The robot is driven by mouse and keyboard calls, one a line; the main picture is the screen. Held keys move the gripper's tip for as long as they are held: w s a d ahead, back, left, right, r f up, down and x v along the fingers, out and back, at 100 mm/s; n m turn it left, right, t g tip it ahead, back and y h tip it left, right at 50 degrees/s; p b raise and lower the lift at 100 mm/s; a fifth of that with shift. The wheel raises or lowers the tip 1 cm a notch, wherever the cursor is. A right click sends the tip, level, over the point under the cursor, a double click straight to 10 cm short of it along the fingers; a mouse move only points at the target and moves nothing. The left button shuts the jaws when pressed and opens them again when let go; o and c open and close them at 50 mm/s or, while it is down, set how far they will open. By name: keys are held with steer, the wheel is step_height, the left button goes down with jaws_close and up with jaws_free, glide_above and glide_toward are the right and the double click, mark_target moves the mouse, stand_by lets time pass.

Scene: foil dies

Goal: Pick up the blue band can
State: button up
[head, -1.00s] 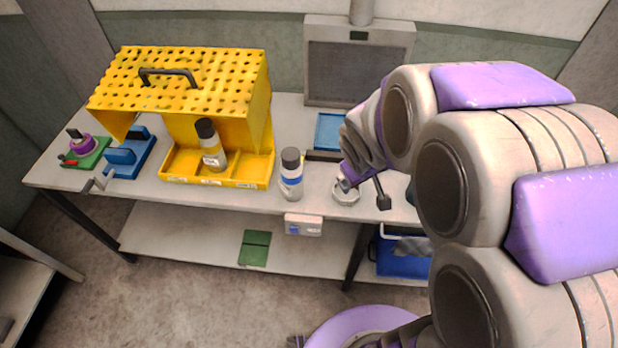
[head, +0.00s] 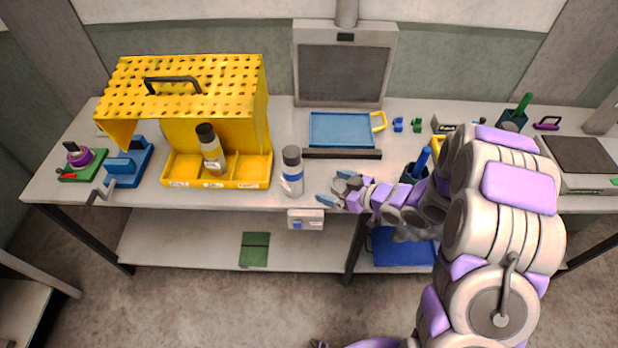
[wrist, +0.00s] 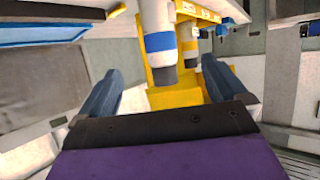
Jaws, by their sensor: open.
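The blue band can (head: 292,180) is a white cylinder with a blue band and a dark cap. It stands upright near the table's front edge, just right of the yellow bin. My gripper (head: 333,188) is right of the can, open, with its blue-grey fingers pointing towards it and a small gap between. In the wrist view the can (wrist: 159,40) shows ahead, between the open fingers (wrist: 162,85) and apparently beyond their tips. Nothing is held.
The yellow bin (head: 180,183) holds another dark-capped can (head: 210,150), which leans. Its perforated yellow cover (head: 195,70) stands behind. A blue tray (head: 340,130) and a dark bar (head: 342,154) lie behind my gripper. A white box (head: 305,219) hangs at the front edge.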

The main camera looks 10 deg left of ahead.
mark_target(300, 176)
steer(key=x, duration=0.3)
steer(key=b+x, duration=0.1)
steer(key=x, duration=0.6)
steer(key=shift+s+a, duration=0.15)
steer(key=shift+a, duration=0.3)
steer(key=shift+w+a+f+y+b, duration=0.2)
steer(key=shift+w+a+y+b, duration=0.15)
steer(key=shift+w+b, duration=0.1)
steer(key=x, duration=0.5)
steer(key=shift+w+a+b, duration=0.25)
steer(key=shift+a+b, duration=0.05)
steer(key=shift+a, duration=0.05)
steer(key=shift+d+r, duration=0.15)
steer(key=shift+d, duration=0.3)
steer(key=shift+c, duration=1)
steer(key=shift+a, duration=0.35)
steer(key=c, duration=0.9)
steer(key=shift+d, duration=0.15)
steer(key=shift+c, duration=0.6)
